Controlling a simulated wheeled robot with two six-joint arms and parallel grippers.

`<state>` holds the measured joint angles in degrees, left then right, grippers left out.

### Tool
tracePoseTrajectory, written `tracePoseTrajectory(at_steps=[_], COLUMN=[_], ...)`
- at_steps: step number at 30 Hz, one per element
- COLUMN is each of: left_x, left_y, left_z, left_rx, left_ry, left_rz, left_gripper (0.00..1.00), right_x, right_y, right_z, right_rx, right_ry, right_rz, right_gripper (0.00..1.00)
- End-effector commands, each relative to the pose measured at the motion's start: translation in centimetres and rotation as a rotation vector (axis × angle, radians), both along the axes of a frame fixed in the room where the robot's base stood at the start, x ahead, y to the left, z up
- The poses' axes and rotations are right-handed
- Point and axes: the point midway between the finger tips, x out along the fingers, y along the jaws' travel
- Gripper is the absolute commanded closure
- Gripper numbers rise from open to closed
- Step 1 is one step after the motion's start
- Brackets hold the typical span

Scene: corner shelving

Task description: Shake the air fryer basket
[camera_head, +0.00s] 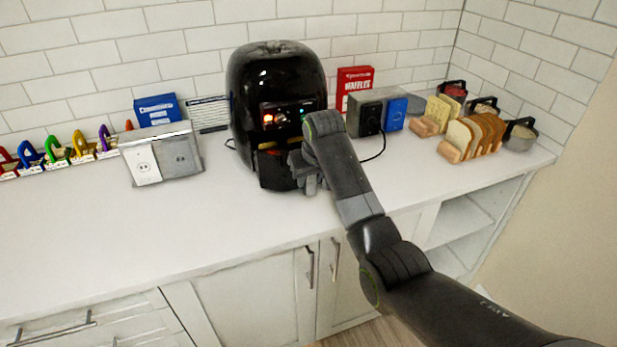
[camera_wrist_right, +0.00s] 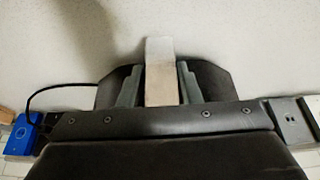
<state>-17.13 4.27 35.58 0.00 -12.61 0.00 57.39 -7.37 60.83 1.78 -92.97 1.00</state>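The black air fryer (camera_head: 275,85) stands on the counter against the tiled wall, its panel lit. Its dark basket (camera_head: 277,172) is at the lower front and looks partly drawn out, with a small tan patch showing above it. My right gripper (camera_head: 307,178) is at the basket's front; its fingertips are partly hidden by my arm in the head view. In the right wrist view, the right gripper's fingers (camera_wrist_right: 160,85) lie close along both sides of a pale handle (camera_wrist_right: 160,68) and appear shut on it. My left gripper is not in view.
A grey outlet box (camera_head: 182,158) stands left of the fryer. A grey box (camera_head: 368,112) with a blue front is to the right, then bread slices (camera_head: 475,135) and pots (camera_head: 521,136). The counter (camera_head: 130,235) is clear at front left.

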Motion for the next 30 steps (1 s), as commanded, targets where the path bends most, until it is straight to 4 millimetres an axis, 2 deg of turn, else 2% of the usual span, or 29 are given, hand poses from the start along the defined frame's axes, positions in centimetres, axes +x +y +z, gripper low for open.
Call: tracePoseTrajectory(at_steps=[1, 3, 4, 12, 17, 23, 30], left_x=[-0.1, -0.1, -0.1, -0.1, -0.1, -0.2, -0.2], left_y=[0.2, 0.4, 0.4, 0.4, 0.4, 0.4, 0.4], left_z=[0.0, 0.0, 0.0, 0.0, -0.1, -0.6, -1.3], left_rx=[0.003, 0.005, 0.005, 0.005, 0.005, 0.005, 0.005], left_ry=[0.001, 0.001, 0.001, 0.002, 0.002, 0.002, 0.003], left_rz=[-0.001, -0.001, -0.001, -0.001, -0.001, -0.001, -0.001], left_gripper=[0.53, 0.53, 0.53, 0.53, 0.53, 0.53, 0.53], right_x=[0.0, 0.0, 0.0, -0.1, -0.4, -1.7, -3.9], right_y=[-0.1, 0.0, 0.0, 0.0, -0.1, -0.5, -1.3], right_z=[0.0, 0.0, 0.0, 0.1, 1.1, 4.6, 10.1], right_rx=[-0.001, 0.000, 0.000, 0.001, 0.003, 0.003, 0.002], right_ry=[0.000, 0.000, 0.000, 0.001, -0.001, -0.005, -0.007], right_rz=[-0.001, -0.001, -0.001, -0.001, 0.000, -0.001, 0.000], right_gripper=[0.63, 0.54, 0.53, 0.53, 0.53, 0.53, 0.53])
